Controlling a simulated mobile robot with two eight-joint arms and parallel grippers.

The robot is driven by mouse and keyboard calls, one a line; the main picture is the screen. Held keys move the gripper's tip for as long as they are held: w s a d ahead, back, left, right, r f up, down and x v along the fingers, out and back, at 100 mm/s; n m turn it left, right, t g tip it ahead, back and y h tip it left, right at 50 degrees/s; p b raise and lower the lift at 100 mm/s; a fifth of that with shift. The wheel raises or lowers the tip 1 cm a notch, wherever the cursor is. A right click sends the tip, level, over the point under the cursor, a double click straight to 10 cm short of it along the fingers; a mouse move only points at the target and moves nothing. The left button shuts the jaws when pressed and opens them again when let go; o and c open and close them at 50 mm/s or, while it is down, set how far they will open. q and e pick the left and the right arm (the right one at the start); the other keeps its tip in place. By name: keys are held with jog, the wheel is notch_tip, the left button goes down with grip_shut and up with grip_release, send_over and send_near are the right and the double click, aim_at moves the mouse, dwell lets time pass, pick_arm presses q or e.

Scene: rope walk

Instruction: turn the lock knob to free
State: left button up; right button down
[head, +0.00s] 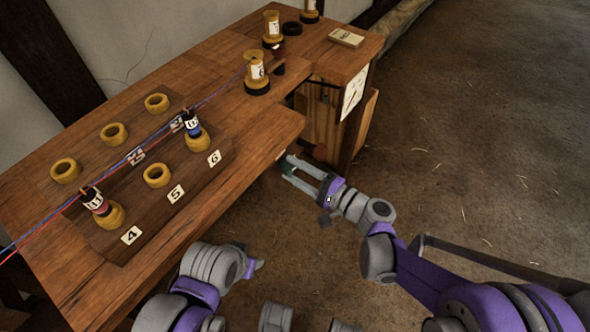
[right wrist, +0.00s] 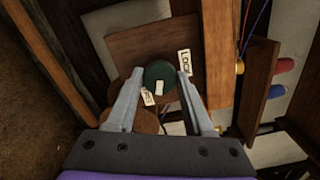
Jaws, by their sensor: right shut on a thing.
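A round dark green knob (right wrist: 159,72) sits on a wooden panel in the right wrist view. Its white mark (right wrist: 159,88) is at the lower side, nearer the small lower-left label (right wrist: 147,97) than the LOCK label (right wrist: 185,62) at upper right. The lower label seems to read FREE. My right gripper (right wrist: 161,77) is shut on the knob, a finger on each side. In the head view, this gripper (head: 288,171) reaches under the bench's front edge, and a bit of green shows at its fingertips. My left gripper's purple body (head: 254,267) shows low in the head view; its fingers are hidden.
The wooden bench (head: 262,140) carries a board with numbered yellow rings, and bobbins (head: 193,124) (head: 95,201) with red and blue strands. More bobbins (head: 257,75) stand farther back. The floor at right is open.

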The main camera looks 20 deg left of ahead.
dwell(0.4)
jog(key=shift+c, duration=1.6)
grip_release()
jog(key=shift+d, duration=0.15)
jog(key=p+v, duration=0.1)
jog(key=v, duration=0.9)
jog(key=shift+d, duration=0.25)
jog(key=shift+s, duration=0.2)
